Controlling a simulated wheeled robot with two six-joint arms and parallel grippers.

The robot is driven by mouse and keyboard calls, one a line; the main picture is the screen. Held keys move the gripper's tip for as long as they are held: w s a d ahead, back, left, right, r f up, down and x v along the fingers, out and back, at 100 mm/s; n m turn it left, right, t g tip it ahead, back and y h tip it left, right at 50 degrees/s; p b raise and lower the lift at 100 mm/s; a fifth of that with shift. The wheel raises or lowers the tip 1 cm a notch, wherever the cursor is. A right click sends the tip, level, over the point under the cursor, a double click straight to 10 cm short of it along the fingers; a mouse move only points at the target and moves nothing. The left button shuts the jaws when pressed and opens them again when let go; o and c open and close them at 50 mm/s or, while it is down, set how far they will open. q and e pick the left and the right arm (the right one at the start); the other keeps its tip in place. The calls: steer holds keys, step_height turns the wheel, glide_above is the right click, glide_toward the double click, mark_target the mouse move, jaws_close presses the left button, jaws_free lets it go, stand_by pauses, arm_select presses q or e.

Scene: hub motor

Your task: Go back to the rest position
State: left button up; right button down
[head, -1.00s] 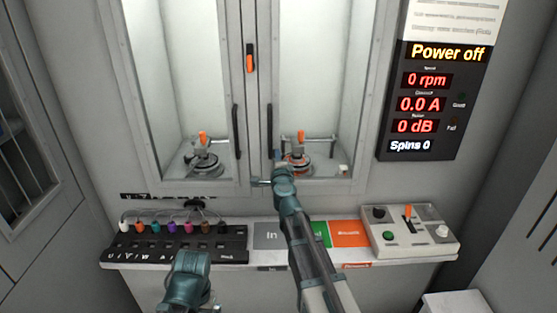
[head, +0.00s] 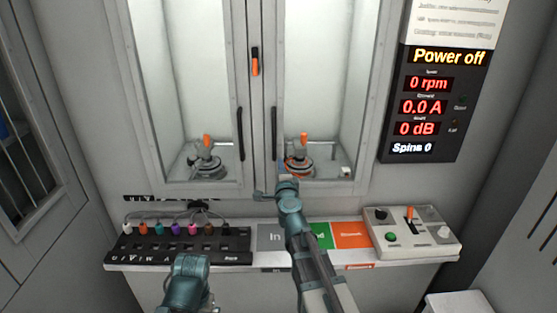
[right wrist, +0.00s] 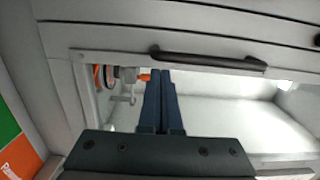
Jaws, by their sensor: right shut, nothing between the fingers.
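My right gripper (head: 282,169) is in front of the lower part of the right cabinet door, mostly hidden behind its own wrist in the head view. In the right wrist view its dark blue fingers (right wrist: 163,103) are shut together with nothing between them. They point toward the glass door, and the door's black handle (right wrist: 207,60) shows beyond them. Only a teal part of my left arm (head: 186,282) shows at the bottom of the head view, in front of the shelf. My left gripper cannot be made out.
The two glass cabinet doors look closed, with a motor fixture behind each, left (head: 208,164) and right (head: 299,164). A shelf below carries a black connector block (head: 180,246), coloured pads (head: 352,235) and a control box (head: 412,233). The display (head: 430,105) reads "Power off".

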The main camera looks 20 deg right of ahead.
steer(key=v, duration=0.7)
steer(key=shift+s, duration=0.35)
steer(key=shift+a, duration=0.15)
steer(key=a+f+n+g+y, duration=0.2)
steer(key=a+f+n+y, duration=0.2)
steer(key=a+n+y, duration=0.55)
steer(key=s+a+f+n+g, duration=0.4)
steer(key=a+f+n+g, duration=0.1)
steer(key=a+f+n, duration=0.15)
steer(key=s+d+f+n+g+h, duration=0.2)
steer(key=s+d+f+g+h, duration=0.15)
steer(key=s+f+g, duration=0.35)
steer(key=s+d+f+n+g+h, duration=0.2)
steer(key=s+d+f+n+g, duration=0.15)
steer(key=s, duration=0.45)
steer(key=s+a+r+n+h+p, duration=0.1)
steer(key=s+a+n+p, duration=0.1)
steer(key=s+a, duration=0.3)
steer(key=a, duration=0.4)
steer(key=shift+s+n, duration=0.35)
